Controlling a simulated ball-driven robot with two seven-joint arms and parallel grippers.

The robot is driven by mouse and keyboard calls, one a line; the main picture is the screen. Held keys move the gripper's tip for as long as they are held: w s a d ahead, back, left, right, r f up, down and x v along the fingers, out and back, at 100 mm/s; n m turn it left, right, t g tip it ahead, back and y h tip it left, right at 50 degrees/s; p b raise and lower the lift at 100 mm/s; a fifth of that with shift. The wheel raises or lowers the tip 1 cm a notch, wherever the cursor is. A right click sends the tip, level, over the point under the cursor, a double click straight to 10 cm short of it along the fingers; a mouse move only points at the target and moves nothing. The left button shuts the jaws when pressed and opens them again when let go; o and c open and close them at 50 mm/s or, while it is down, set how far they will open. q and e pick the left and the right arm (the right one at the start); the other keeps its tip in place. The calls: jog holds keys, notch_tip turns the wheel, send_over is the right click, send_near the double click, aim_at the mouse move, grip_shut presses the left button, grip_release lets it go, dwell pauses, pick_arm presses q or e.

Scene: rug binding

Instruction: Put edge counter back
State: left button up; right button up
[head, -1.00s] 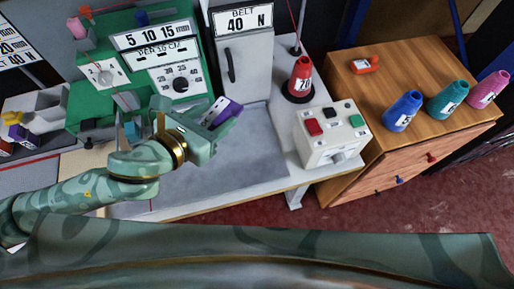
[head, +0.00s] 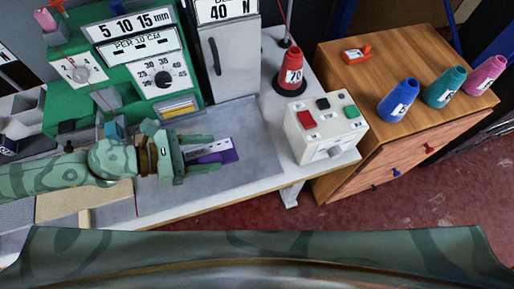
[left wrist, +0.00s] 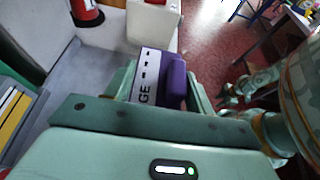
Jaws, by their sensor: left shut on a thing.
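The edge counter (head: 222,155) is a purple and white block with dark lettering. My left gripper (head: 212,153) is shut on it, one finger along each side, over the grey worktop (head: 240,125) in front of the green machine. In the left wrist view the edge counter (left wrist: 152,80) sits between the fingers, "GE" showing on its white face. I cannot tell whether it touches the worktop. My right gripper (left wrist: 243,88) seems to show small at the right of the left wrist view, its jaw state unclear; the head view does not show it.
The green machine (head: 120,75) has dials and a slot with yellow cards (head: 178,108). A white button box (head: 325,128) and red cone (head: 291,75) stand right of the worktop. A wooden cabinet (head: 390,50) bears several coloured cones. The worktop right of the gripper is clear.

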pick_arm(q)
jog(key=w+d+f, duration=0.1)
jog(key=d, duration=0.1)
jog(key=w+d+f, duration=0.1)
jog(key=w+d, duration=0.1)
jog(key=w+d+f, duration=0.1)
jog(key=d, duration=0.1)
jog(key=shift+w+d+f+b, duration=0.1)
jog(key=shift+w+f+b, duration=0.25)
jog(key=b, duration=0.3)
send_over(255, 151)
jog(key=f, duration=0.5)
jog(key=shift+s+a+f, duration=0.15)
jog(key=shift+a+f, duration=0.1)
jog(key=shift+f, duration=0.05)
jog(key=shift+d+f, duration=0.2)
jog(key=shift+f, duration=0.1)
jog(key=f+b, duration=0.2)
jog(key=f, duration=0.1)
jog(key=shift+w+d+f+b, duration=0.1)
jog(key=shift+w+f+b, duration=0.1)
jog(key=shift+f+b, duration=0.15)
jog(key=shift+r, duration=0.25)
jog(key=shift+f, duration=0.2)
jog(key=o, duration=1.1)
jog(key=shift+r, duration=0.1)
